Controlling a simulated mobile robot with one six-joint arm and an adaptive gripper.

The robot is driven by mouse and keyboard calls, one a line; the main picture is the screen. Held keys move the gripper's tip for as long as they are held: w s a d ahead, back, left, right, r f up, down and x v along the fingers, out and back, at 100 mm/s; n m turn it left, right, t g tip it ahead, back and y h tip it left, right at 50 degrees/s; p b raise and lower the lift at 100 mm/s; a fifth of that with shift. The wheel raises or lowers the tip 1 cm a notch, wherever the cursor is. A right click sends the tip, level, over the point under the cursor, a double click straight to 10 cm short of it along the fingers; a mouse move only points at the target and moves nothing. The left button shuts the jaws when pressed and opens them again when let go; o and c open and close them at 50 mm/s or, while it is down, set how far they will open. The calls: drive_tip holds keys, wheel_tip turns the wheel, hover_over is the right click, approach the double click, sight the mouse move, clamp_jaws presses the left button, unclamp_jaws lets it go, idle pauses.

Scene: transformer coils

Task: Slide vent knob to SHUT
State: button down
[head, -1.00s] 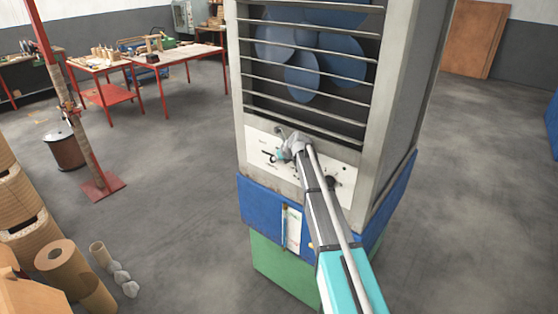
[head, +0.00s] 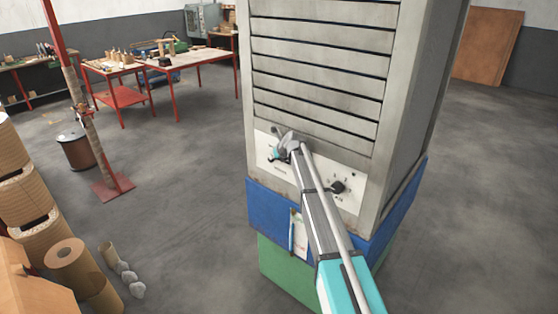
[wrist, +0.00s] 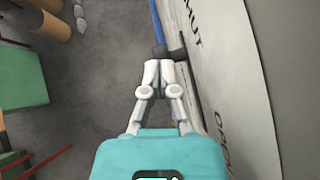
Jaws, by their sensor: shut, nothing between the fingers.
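The vent knob (wrist: 160,52) is a dark block just beyond my fingertips in the wrist view, level with the printed word SHUT (wrist: 194,26). The word OPEN (wrist: 222,130) is farther down the pale panel, nearer my wrist. My gripper (wrist: 158,66) is shut and empty, its tips at the knob; I cannot tell whether they touch it. In the head view my gripper (head: 276,155) is at the left part of the white panel (head: 318,180), and the knob is hard to make out there. The vent's grey slats (head: 318,75) lie flat and closed above the panel.
A black rotary knob (head: 338,187) is on the same panel, right of my arm. The cabinet stands on a blue section (head: 268,205) over a green base (head: 280,270). Cardboard rolls (head: 68,258) stand at lower left.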

drive_tip(key=shift+r, duration=0.1)
idle(0.3)
drive_tip(key=p+v, duration=1)
drive_tip(key=v, duration=0.4)
idle(0.5)
drive_tip(key=s+d+f+n+g+h+b, duration=0.1)
drive_tip(key=s+f+n, duration=0.3)
drive_tip(key=s+n, duration=0.5)
drive_tip(key=s+d+f+n+g+h+b, duration=0.2)
drive_tip(key=s+n, duration=0.8)
drive_tip(key=s, duration=0.8)
drive_tip(key=s+d+f+n+g+h+b, duration=0.2)
drive_tip(key=s+d+f+n+g+b, duration=0.2)
drive_tip(key=s+f+n, duration=0.4)
drive_tip(key=s+n+b, duration=0.1)
drive_tip(key=s+n, duration=0.1)
drive_tip(key=s, duration=0.4)
drive_tip(key=shift+g, duration=0.4)
